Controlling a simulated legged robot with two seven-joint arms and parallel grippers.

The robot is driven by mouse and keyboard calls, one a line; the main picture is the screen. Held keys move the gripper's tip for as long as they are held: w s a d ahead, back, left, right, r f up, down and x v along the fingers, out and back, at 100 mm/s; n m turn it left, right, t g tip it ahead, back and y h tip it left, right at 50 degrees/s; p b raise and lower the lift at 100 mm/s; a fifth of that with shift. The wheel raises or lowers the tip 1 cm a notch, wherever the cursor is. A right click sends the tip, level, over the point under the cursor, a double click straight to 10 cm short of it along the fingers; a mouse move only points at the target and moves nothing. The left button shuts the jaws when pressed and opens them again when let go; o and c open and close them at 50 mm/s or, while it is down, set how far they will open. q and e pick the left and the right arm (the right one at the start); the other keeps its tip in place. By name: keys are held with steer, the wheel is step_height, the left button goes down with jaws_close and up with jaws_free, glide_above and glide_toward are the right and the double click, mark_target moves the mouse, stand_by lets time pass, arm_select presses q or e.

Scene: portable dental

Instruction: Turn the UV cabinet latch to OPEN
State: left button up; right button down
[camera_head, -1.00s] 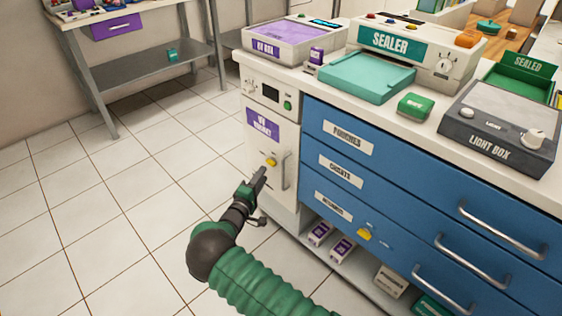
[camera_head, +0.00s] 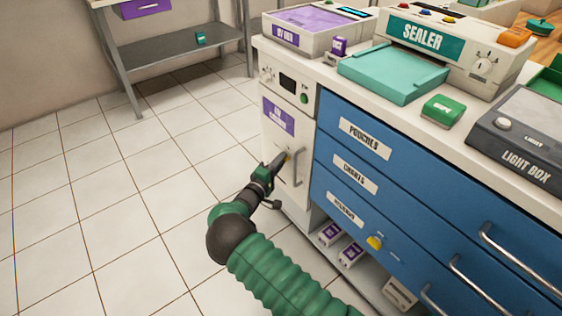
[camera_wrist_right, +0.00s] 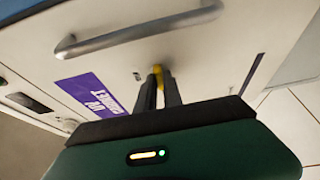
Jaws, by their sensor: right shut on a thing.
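The UV cabinet (camera_head: 270,140) is the white unit at the left end of the counter, with a purple label and a vertical metal handle (camera_head: 298,167). Its yellow latch (camera_wrist_right: 157,72) shows between the fingertips in the right wrist view; in the head view it is mostly hidden behind the gripper. My right gripper (camera_head: 283,158) reaches the cabinet front to the left of the handle and is shut on the latch. It also shows in the right wrist view (camera_wrist_right: 159,85). The latch's exact angle is hard to tell. My left gripper is not in view.
The counter holds a UV box (camera_head: 310,28), a sealer (camera_head: 430,45) and a light box (camera_head: 520,135). Tiled floor at left is clear.

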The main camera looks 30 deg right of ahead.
steer(key=shift+f, duration=0.15)
steer(key=shift+s+f, duration=0.1)
steer(key=m+g+h+b, duration=0.2)
steer(key=m+b, duration=0.3)
steer(key=m, duration=0.2)
steer(key=m+g+h+b, duration=0.2)
steer(key=m+b, duration=0.4)
steer(key=m, duration=0.2)
steer(key=w+f+m+g+h+b, duration=0.1)
steer(key=m+g+h+b, duration=0.1)
steer(key=m+b, duration=0.4)
steer(key=shift+a+f+m, duration=0.1)
steer(key=shift+m, duration=0.6)
steer(key=shift+g, duration=0.3)
steer(key=c, duration=1.5)
jaws_free()
steer(key=shift+r, duration=0.25)
